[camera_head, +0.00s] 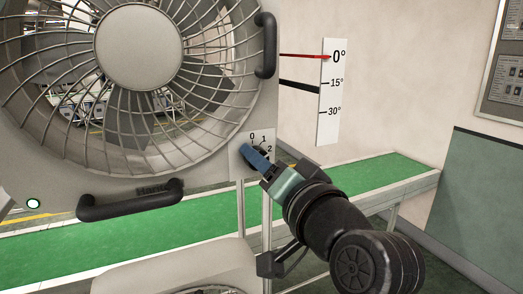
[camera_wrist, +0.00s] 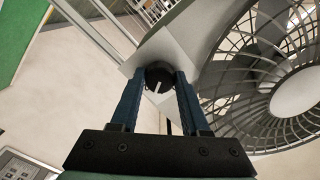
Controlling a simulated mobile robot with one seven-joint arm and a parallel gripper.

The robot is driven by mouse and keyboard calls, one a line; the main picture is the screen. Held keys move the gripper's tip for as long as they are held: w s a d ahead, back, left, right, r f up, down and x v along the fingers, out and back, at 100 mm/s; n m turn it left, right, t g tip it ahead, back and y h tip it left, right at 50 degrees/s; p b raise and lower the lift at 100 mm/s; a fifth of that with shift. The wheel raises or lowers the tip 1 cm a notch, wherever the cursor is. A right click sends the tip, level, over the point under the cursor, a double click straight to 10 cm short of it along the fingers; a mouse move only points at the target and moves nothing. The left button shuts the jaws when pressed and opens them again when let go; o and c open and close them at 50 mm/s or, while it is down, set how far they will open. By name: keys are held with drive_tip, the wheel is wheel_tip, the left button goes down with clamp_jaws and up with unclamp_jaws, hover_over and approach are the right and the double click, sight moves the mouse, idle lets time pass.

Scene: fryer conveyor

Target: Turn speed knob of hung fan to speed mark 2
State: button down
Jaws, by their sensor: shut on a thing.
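The hung fan (camera_head: 140,48) fills the upper left of the head view and shows at the right of the wrist view (camera_wrist: 270,85). Its speed plate (camera_head: 241,168), at the lower right corner, carries marks 0, 1 and 2. My gripper (camera_head: 257,158) reaches it from the lower right, its blue fingers hiding most of the knob in the head view. In the wrist view, the dark round speed knob (camera_wrist: 159,74) sits between my fingertips, which are shut on it. A short white pointer line shows on the knob; which mark it meets cannot be told.
A black handle (camera_head: 266,45) is on the fan's right side and another (camera_head: 130,200) below it. A white angle scale (camera_head: 331,92) stands at the right. A green conveyor (camera_head: 395,167) runs behind. A grey panel (camera_head: 503,62) is on the right wall.

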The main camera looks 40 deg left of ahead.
drive_tip(key=shift+m+p, duration=1.15)
drive_tip(key=shift+m, duration=0.55)
drive_tip(key=shift+c, duration=1.9)
unclamp_jaws()
drive_tip(key=b+v, duration=0.5)
drive_tip(key=v, duration=0.8)
drive_tip(key=shift+b, duration=0.35)
drive_tip(key=shift+f, duration=0.1)
